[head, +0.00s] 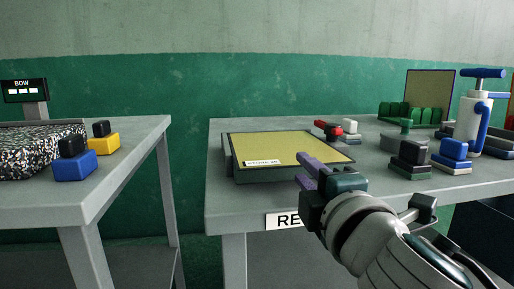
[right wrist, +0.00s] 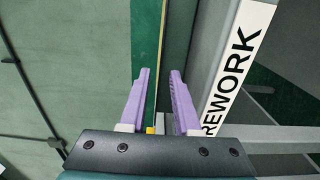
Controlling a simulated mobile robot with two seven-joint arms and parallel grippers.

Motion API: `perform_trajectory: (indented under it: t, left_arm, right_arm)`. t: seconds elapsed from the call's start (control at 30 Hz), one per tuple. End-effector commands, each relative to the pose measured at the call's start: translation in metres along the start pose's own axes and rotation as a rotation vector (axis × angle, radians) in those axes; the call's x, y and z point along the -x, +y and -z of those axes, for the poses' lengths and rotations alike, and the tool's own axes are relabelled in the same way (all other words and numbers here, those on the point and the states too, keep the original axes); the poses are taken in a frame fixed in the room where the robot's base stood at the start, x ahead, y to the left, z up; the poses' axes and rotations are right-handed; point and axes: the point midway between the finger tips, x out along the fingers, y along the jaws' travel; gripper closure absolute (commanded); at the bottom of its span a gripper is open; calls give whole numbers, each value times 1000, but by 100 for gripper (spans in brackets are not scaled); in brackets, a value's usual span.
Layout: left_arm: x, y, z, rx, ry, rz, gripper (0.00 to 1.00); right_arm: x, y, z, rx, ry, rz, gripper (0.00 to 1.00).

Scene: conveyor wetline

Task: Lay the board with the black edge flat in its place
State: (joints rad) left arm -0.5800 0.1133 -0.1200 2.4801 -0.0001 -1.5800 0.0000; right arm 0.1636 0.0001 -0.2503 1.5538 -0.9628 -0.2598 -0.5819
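A flat yellow board with a dark edge (head: 285,144) and a white label lies on a grey-green block (head: 228,160) on the right-hand table. Whether it is fully seated there, I cannot tell. My right gripper (head: 307,166) is at the board's near right side, with its purple fingers pointing toward the board. In the right wrist view, the fingers (right wrist: 161,72) are apart, with a thin yellow line between them that looks like the board's edge. I cannot tell whether they touch it. My left gripper is not in view.
The table (head: 225,206) bears a REWORK label (right wrist: 236,60). To the right stand several dark and blue handled blocks (head: 454,150), a red-handled item (head: 327,129), a green rack (head: 408,112) with an upright board (head: 430,88), and a white-blue device (head: 473,122). A gap separates the left table (head: 130,150).

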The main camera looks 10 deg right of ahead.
Motion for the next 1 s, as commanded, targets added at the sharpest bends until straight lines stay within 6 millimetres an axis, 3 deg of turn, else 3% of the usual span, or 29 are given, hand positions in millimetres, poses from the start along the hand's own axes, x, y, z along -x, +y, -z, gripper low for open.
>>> perform_trajectory:
  t: [0.4, 0.77, 1.0]
  left_arm:
    - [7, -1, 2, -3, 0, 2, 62]
    - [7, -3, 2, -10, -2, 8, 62]
    - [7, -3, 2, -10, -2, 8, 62]
  right_arm:
    - [27, 0, 0, 0, 0, 0, 70]
    - [31, 0, 0, 1, 0, -1, 70]
    - [31, 0, 0, 1, 0, -1, 43]
